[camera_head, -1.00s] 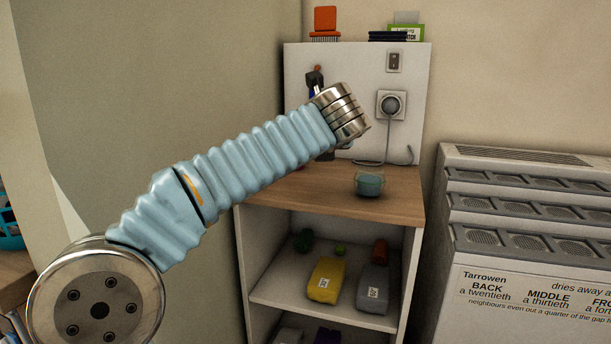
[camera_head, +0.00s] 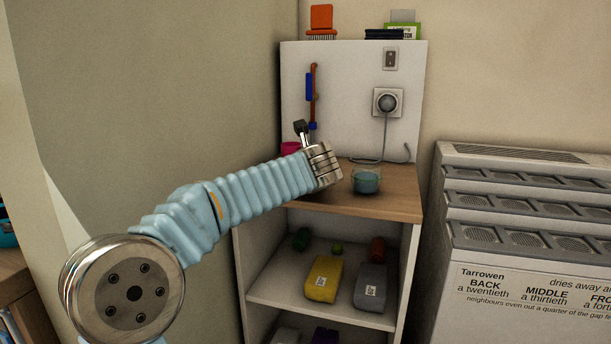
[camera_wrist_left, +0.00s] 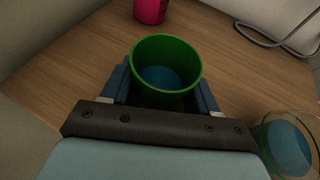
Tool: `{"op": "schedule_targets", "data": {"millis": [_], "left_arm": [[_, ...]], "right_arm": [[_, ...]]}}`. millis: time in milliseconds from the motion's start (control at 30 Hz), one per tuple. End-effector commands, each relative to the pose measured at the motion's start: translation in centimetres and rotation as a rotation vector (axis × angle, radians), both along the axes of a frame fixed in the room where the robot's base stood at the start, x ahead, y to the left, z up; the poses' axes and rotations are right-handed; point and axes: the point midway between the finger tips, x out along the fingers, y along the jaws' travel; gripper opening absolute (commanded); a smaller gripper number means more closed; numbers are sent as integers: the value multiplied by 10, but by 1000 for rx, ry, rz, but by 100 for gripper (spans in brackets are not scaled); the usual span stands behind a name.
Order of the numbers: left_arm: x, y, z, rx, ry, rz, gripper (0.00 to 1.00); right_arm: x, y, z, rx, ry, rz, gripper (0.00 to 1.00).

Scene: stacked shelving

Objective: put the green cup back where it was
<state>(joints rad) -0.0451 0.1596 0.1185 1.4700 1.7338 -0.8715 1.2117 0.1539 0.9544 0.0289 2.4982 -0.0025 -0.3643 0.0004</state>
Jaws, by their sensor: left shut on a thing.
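The green cup (camera_wrist_left: 167,70) is between the two fingers of my left gripper (camera_wrist_left: 165,84) in the left wrist view, with blue liquid inside. The gripper is shut on it, over the wooden top (camera_wrist_left: 75,65). Whether the cup's base touches the wood is hidden. In the head view my own arm hides the green cup and the fingertips. My right gripper is in neither view.
A pink cup (camera_wrist_left: 151,10) stands beyond the green cup, near the back panel (camera_head: 345,75). A clear glass bowl with blue liquid (camera_head: 366,181) stands close on the right. A cable (camera_head: 385,140) hangs from the socket. The front right of the wooden top is clear.

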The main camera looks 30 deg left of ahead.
Motion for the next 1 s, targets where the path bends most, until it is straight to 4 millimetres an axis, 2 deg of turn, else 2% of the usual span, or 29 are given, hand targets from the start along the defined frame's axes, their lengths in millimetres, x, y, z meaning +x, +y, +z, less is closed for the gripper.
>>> {"op": "schedule_targets", "data": {"millis": [200,233,400,733,867,1000], "left_arm": [[0,0,-4,0,0,0,26],[0,0,-3,0,0,0,62],[0,0,-2,0,0,0,85],[-1,-1,3,-1,-1,0,85],[-16,-12,9,-1,-3,-2,85],[-41,-31,22,-2,-4,-3,85]], "right_arm": [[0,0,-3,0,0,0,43],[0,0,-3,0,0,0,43],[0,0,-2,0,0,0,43],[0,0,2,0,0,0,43],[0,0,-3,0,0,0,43],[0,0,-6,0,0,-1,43]]}}
